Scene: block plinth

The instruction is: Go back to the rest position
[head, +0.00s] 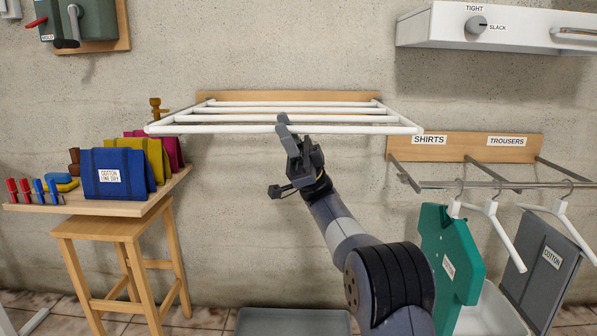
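My gripper (284,123) is at the end of my raised arm, near the middle of the head view. Its fingertips overlap the front bar of the white drying rack (225,129) in the picture. Whether they touch the bar I cannot tell. The fingers are seen nearly edge-on, so their opening is unclear. No held thing shows in them.
At right, a rail under a SHIRTS/TROUSERS board (470,147) holds hangers, a green garment (450,255) and a grey one (540,270). A grey tray (290,322) lies below.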

